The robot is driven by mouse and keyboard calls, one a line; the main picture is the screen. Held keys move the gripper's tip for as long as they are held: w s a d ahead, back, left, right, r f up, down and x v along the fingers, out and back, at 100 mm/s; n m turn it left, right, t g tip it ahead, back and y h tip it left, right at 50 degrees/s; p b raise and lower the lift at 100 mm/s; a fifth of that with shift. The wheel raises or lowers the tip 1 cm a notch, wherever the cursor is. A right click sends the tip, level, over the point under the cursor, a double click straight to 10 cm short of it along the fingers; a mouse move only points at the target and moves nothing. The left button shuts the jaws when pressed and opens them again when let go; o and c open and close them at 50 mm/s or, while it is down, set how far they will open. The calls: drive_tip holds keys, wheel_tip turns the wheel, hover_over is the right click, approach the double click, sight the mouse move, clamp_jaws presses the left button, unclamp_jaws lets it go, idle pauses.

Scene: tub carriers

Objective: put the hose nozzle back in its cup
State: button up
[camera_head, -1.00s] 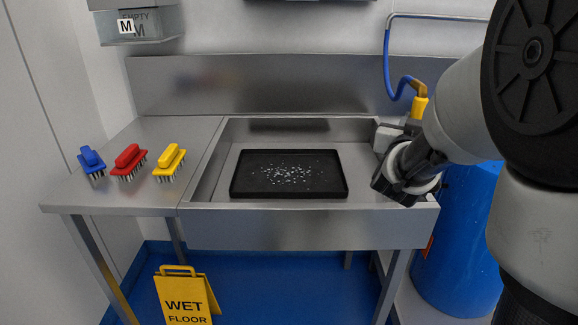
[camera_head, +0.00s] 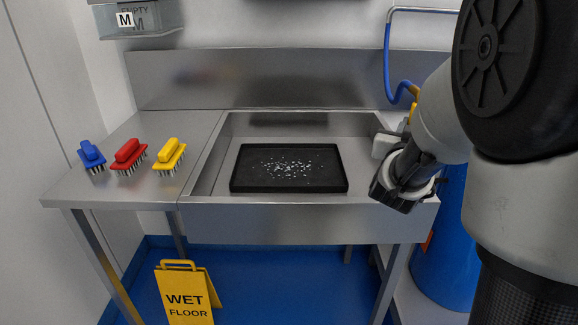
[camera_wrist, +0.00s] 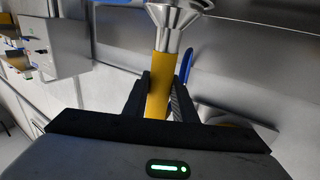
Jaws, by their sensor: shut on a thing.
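The yellow hose nozzle (camera_wrist: 160,84) stands between the two dark fingers of my gripper (camera_wrist: 161,97) in the wrist view, and the fingers are shut on it. A shiny metal flared part (camera_wrist: 176,17) sits at its far end, cut by the top edge; I cannot tell whether it is the nozzle's head or the cup. In the head view only a little yellow of the nozzle (camera_head: 413,91) shows below the blue hose (camera_head: 388,72), at the sink's back right. My arm hides the rest and my fingertips there. I cannot make out the cup for certain.
The steel sink (camera_head: 300,220) holds a black tray (camera_head: 290,185) with white specks. Blue (camera_head: 91,155), red (camera_head: 128,153) and yellow (camera_head: 170,152) brushes lie on the left counter. A blue barrel (camera_head: 436,262) stands right. A yellow wet-floor sign (camera_head: 184,290) stands in front.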

drive_tip(key=shift+f, duration=0.15)
drive_tip(key=shift+f, duration=0.35)
drive_tip(key=shift+f, duration=0.3)
